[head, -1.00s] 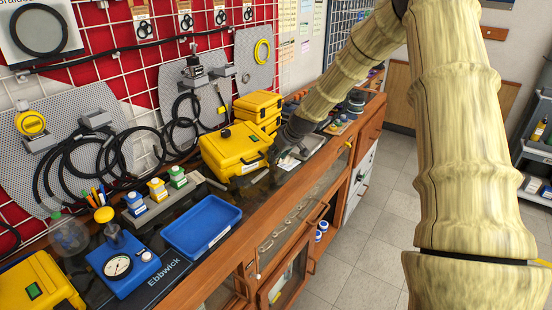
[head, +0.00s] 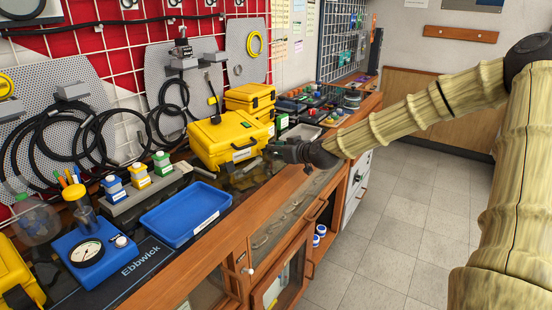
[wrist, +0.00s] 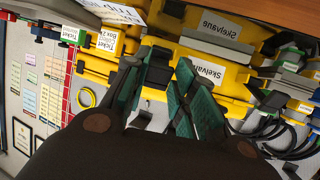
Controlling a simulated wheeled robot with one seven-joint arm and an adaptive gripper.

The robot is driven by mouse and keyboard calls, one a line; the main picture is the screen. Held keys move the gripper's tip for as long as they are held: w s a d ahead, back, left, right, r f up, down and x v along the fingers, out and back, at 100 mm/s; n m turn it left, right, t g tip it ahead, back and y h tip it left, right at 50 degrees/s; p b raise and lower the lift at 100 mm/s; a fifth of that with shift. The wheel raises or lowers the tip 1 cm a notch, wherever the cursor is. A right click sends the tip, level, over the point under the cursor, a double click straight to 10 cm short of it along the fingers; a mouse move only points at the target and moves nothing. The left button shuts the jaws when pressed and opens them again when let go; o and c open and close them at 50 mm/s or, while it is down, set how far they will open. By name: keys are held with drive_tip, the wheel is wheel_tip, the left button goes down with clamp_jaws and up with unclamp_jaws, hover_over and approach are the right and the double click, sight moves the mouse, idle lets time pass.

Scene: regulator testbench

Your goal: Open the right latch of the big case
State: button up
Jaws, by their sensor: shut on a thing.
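My gripper (head: 272,152) is at the case's front right corner, coming in from the right. In the wrist view, upside down, the case front (wrist: 222,75) shows "Skelvane" labels. My gripper (wrist: 160,88) has its green-padded fingers around the black right latch (wrist: 158,68) and is shut on it. The other black latch (wrist: 272,101) shows to the right there. The fingers partly hide the right latch, so its exact angle is unclear.
Smaller yellow cases (head: 249,98) are stacked behind the big case. A blue tray (head: 186,214) and a blue gauge unit (head: 92,252) lie nearer on the bench. The wooden bench edge (head: 222,262) runs below my arm. The floor (head: 390,225) at right is clear.

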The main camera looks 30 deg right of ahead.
drive_tip(key=shift+s+f+t+b, duration=0.3)
drive_tip(key=shift+f+t+b, duration=0.75)
drive_tip(key=shift+b, duration=1.1)
drive_tip(key=shift+r+t, duration=0.1)
drive_tip(key=shift+t, duration=0.15)
drive_tip(key=o, duration=0.7)
drive_tip(key=shift+d, duration=0.1)
drive_tip(key=shift+o, duration=0.2)
drive_tip(key=shift+s+r, duration=0.1)
drive_tip(key=shift+s, duration=0.1)
drive_tip(key=shift+s+d+r, duration=0.1)
drive_tip(key=shift+s+r, duration=0.05)
drive_tip(key=shift+s, duration=1)
drive_tip(key=shift+s+r, duration=0.1)
drive_tip(key=shift+s, duration=1.05)
drive_tip(key=shift+s+f, duration=0.1)
drive_tip(key=shift+s, duration=0.3)
drive_tip(key=s, duration=0.6)
drive_tip(key=shift+d+r, duration=0.25)
drive_tip(key=shift+r, duration=0.2)
drive_tip(key=shift+s, duration=0.1)
